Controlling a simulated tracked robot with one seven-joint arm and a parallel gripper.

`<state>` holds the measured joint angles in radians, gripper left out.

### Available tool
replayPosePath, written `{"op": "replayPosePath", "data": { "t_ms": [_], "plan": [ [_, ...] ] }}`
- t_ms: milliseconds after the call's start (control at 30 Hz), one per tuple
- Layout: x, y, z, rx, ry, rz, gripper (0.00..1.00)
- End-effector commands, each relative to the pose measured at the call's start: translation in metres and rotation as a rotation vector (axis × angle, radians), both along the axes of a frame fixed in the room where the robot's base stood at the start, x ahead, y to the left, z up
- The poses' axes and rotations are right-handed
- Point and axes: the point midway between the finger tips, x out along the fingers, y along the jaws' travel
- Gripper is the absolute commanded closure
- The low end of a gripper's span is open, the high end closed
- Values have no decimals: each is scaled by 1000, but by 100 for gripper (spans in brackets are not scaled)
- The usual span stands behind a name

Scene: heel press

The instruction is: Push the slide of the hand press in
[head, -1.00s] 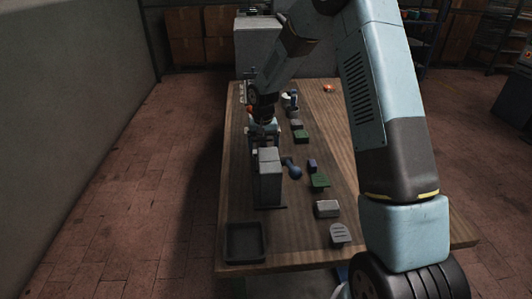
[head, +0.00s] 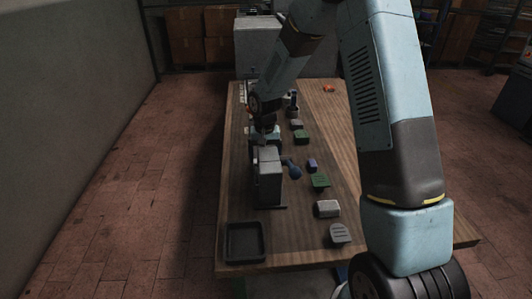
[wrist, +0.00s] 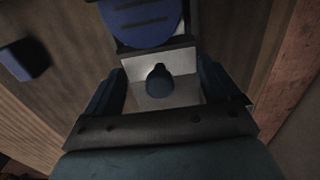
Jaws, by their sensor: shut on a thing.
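A dark round knob (wrist: 158,82) stands on the slide between the fingers. A blue round piece with dark grooves (wrist: 140,22) lies just beyond the slide.
A dark empty tray (head: 231,256) sits at the near left of the bench (head: 285,235). Grey, white, green and purple small pieces stand along the right side, including a grooved grey one (head: 340,233). A dark blue block (wrist: 25,60) shows in the wrist view.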

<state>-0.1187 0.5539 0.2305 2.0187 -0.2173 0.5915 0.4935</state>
Motion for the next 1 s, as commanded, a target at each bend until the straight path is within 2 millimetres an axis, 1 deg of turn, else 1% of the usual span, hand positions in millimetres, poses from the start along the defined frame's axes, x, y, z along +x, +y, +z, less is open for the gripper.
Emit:
{"op": "replayPosePath", "data": {
  "t_ms": [533, 567, 600, 1000],
  "plan": [
    [-31, 1, 1, 1, -1, 0, 33],
    [-31, 1, 1, 1, -1, 0, 9],
    [-30, 1, 1, 1, -1, 0, 6],
    [-30, 1, 0, 0, 0, 0, 6]
  ]
}}
